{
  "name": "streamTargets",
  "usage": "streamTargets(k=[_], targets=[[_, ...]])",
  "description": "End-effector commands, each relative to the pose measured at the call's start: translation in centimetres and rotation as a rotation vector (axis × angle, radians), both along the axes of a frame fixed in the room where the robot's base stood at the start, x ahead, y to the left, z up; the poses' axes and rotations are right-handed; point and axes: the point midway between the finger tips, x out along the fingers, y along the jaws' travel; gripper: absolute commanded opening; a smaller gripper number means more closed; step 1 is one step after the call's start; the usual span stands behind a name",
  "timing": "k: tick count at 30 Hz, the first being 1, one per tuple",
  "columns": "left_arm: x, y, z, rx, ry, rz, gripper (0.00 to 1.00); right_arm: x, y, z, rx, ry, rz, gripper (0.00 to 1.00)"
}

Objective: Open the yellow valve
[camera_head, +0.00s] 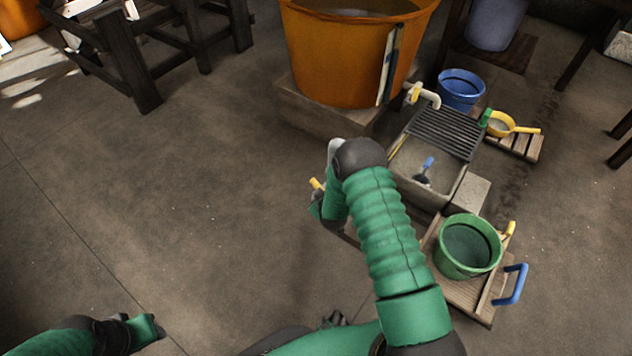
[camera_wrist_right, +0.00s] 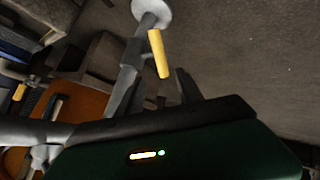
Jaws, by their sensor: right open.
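A small yellow valve handle (camera_head: 316,184) shows just left of my right gripper (camera_head: 326,206) in the head view. In the right wrist view the yellow valve handle (camera_wrist_right: 158,54) stands out from a grey pipe with a pale round end, close in front of the gripper. My right gripper is open; any contact with the handle cannot be made out. My own forearm hides much of the pipe in the head view. My left gripper (camera_head: 150,328) is low at the left, far from the valve, and its jaws cannot be read.
A large orange tub (camera_head: 340,55) stands behind, with a yellow-handled tap (camera_head: 415,93) at its right. A stone basin (camera_head: 440,178), a green bucket (camera_head: 468,246) and a blue bucket (camera_head: 460,90) stand right of my arm. The floor (camera_head: 200,210) at the left is clear.

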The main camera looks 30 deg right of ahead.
Motion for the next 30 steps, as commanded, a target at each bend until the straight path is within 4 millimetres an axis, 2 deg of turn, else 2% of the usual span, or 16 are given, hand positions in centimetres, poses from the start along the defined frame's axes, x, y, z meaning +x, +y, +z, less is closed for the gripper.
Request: streamTargets(k=[1, 3, 12, 15, 21, 28, 30], targets=[[0.0, 0.0, -1.8, 0.000, 0.000, -0.001, 0.36, 0.9, -0.3, -1.7, -0.001, -0.003, -0.002, 0.43], [0.0, 0.0, -3.2, 0.000, 0.000, -0.001, 0.36, 2.2, -0.7, -2.8, -0.007, -0.004, 0.000, 0.43], [0.0, 0.0, -8.8, 0.000, 0.000, 0.001, 0.36, 7.8, -3.1, -7.7, -0.008, -0.005, 0.000, 0.43], [0.0, 0.0, -10.1, 0.000, 0.000, 0.001, 0.36, 9.1, -3.6, -8.7, -0.008, -0.005, 0.002, 0.43], [0.0, 0.0, -10.9, 0.000, 0.000, 0.000, 0.36, 10.4, -4.2, -9.1, -0.008, -0.003, 0.002, 0.43], [0.0, 0.0, -10.7, 0.000, -0.001, 0.000, 0.36, 10.4, -4.2, -9.0, -0.008, -0.002, 0.002, 0.43], [0.0, 0.0, -10.7, 0.000, -0.001, 0.000, 0.36, 10.4, -4.2, -9.0, -0.008, -0.002, 0.002, 0.34]])
